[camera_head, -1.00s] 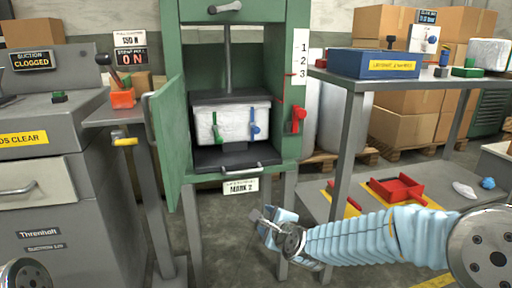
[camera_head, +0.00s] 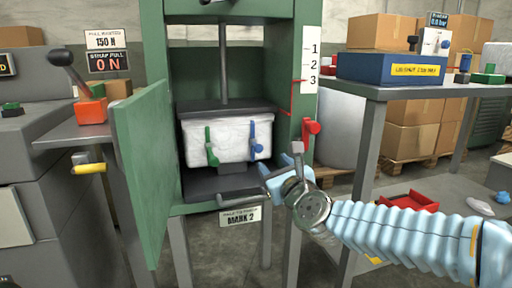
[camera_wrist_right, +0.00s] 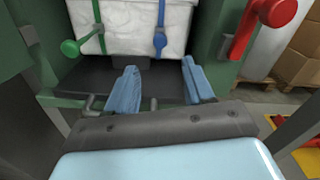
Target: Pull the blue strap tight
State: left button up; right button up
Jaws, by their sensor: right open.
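The blue strap (camera_head: 252,138) runs down the front of a white wrapped bale (camera_head: 228,150) inside the green press, with a blue buckle and tail near its lower end. It also shows in the right wrist view (camera_wrist_right: 160,38). A green strap (camera_head: 209,145) hangs to its left. My right gripper (camera_head: 277,170) is open and empty, in front of the press opening, below and right of the blue strap. In the right wrist view its two blue fingers (camera_wrist_right: 162,90) are spread apart, with the strap end beyond them. My left gripper is not in view.
The green press door (camera_head: 147,180) stands open at left. A red lever (camera_head: 311,129) sits on the right post, close to my right gripper. A sign reads strap pull 0 N (camera_head: 109,62). A table with a blue box (camera_head: 390,68) stands at right.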

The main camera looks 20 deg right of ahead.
aim_at(259, 149)
jog(key=w, duration=1.2)
jog(key=shift+w+a+f, duration=0.1)
jog(key=shift+w+a, duration=0.1)
jog(key=shift+w, duration=0.2)
grip_shut()
